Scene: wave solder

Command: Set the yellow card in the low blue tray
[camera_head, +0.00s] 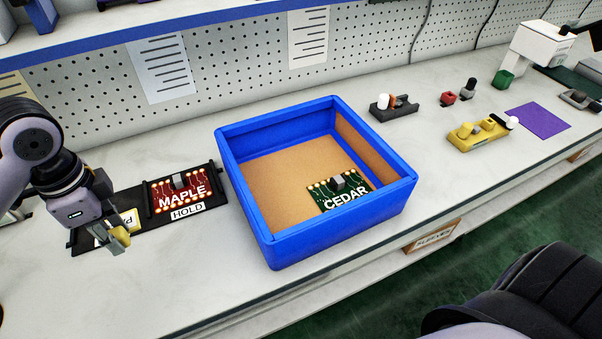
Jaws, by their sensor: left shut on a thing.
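The low blue tray (252,240) stands on the bench at the centre, with a brown floor. A green board marked CEDAR (338,192) lies inside it at the front right, and the rest of its floor is bare. My left gripper (117,240) is left of the tray, above the left end of a black holder. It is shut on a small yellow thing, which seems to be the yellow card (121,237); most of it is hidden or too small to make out. My right gripper is not in view.
A red board marked MAPLE (178,189) sits in the black holder (208,198), behind the HOLD label. A dark fixture (393,106), a yellow fixture (478,134) and a purple mat (537,121) lie to the right. The bench's front edge runs close to the tray.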

